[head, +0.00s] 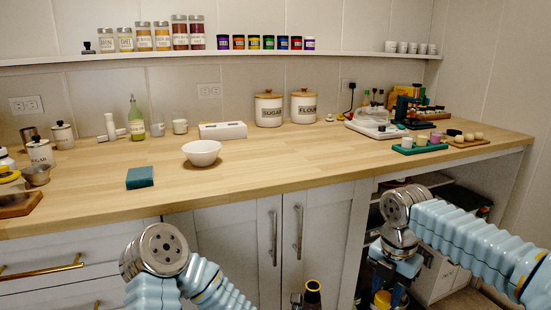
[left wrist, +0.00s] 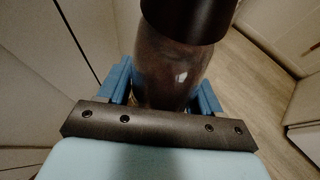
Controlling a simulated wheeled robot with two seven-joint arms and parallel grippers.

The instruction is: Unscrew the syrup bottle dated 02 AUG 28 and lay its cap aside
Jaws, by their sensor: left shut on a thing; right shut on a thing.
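In the left wrist view, my left gripper (left wrist: 163,92) is shut on a dark brown bottle (left wrist: 170,70), with a blue finger on each side. A wide black cap (left wrist: 188,15) covers its top. No date can be read on it. In the head view, a dark top with a yellow ring (head: 313,288) shows low in front of the cabinet doors, near my left arm. My right gripper (head: 386,288) points down at lower right, apart from that top. It is shut on a dark and yellow thing (head: 382,299), mostly hidden by the fingers.
The wooden counter (head: 260,180) has clear room at its front middle, around a white bowl (head: 202,153) and a blue-green sponge (head: 140,177). Cabinet doors (head: 290,230) stand close behind my grippers. A green bottle (head: 136,122) and canisters (head: 269,108) stand at the back.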

